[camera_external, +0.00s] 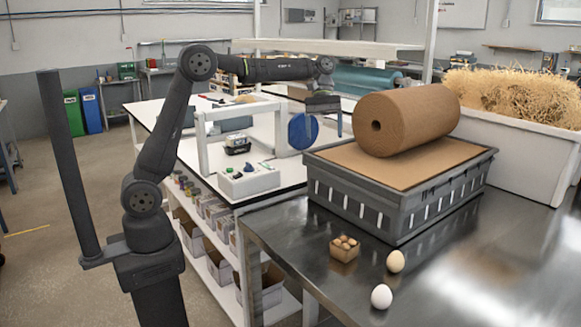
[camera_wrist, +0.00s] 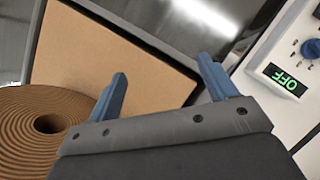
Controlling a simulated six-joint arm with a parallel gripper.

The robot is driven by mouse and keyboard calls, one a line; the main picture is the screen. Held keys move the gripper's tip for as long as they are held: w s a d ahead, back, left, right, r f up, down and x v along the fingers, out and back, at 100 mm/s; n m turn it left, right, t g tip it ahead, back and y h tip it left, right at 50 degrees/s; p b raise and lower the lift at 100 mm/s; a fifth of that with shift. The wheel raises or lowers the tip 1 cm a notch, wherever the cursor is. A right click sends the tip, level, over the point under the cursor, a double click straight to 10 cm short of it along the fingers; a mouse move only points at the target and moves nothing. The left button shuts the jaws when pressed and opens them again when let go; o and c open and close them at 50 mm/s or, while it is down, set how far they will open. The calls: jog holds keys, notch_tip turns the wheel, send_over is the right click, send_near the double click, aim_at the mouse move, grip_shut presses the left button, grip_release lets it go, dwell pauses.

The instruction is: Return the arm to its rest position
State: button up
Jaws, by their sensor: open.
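My arm stands at the left of the external view, bent at the elbow and reaching right. My gripper (camera_external: 323,124) hangs at its end, pointing down, above the area between the white bench and the grey crate. In the wrist view my gripper (camera_wrist: 162,68) shows two blue fingers spread well apart. Nothing is between them. The cardboard top of the crate (camera_wrist: 120,55) and the end of the brown paper roll (camera_wrist: 45,125) show below and beside the fingers.
The grey crate (camera_external: 400,215) bears the paper roll (camera_external: 408,118) on the steel table (camera_external: 470,275). A small basket of eggs (camera_external: 344,250), a brown egg (camera_external: 396,261) and a white egg (camera_external: 381,297) stand in front. A white control box (camera_external: 248,182) sits left of my gripper.

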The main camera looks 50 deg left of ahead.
jog(key=s+d+f+m+g+y, duration=0.1)
jog(key=s+d+m, duration=0.2)
jog(key=d, duration=0.3)
jog(key=shift+s+d+f+m+g+y, duration=0.2)
jog(key=shift+f+m+g+y, duration=0.15)
jog(key=shift+m, duration=0.15)
